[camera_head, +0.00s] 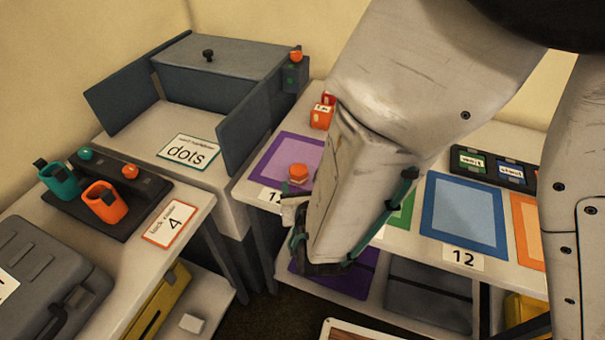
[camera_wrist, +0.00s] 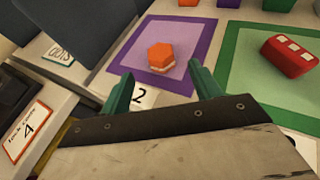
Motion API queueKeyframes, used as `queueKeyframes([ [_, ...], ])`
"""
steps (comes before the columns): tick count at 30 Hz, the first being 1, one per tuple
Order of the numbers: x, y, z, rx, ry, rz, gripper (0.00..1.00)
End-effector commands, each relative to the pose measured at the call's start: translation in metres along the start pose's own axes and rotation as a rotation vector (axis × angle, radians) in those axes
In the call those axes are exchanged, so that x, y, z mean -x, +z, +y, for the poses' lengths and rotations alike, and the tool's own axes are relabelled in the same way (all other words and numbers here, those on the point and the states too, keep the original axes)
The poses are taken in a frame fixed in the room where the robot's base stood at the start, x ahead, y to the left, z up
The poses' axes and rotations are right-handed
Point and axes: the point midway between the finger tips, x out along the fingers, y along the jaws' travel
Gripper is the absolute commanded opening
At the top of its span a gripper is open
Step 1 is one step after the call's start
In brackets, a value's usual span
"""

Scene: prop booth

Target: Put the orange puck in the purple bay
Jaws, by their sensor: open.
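The orange puck (camera_head: 299,173) is a small hexagonal piece with a pale lower edge. It rests inside the purple bay (camera_head: 284,150), a purple-bordered square on the table, near the bay's front part. In the wrist view the puck (camera_wrist: 161,56) sits within the purple frame (camera_wrist: 197,55), apart from the fingers. My gripper (camera_wrist: 162,88) is open, with its two green fingertips apart and nothing between them. It is just in front of the bay, over its number card. In the head view my arm hides part of the bay and most of the gripper.
A green bay (camera_wrist: 233,75) holding a red block (camera_wrist: 290,55) adjoins on the right. A blue bay (camera_head: 464,215) lies beyond. An orange-red block (camera_head: 321,117) stands behind the purple bay. A grey bin (camera_head: 218,75) with open doors is to the left.

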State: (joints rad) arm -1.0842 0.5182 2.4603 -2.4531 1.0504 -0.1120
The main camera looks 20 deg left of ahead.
Motion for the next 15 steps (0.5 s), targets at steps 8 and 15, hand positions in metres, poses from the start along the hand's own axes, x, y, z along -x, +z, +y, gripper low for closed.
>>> queueKeyframes([
  [8,0.031,0.0,0.0,-0.001,0.0,0.0,0.63],
  [15,0.033,0.001,-0.001,-0.002,-0.003,0.0,0.63],
])
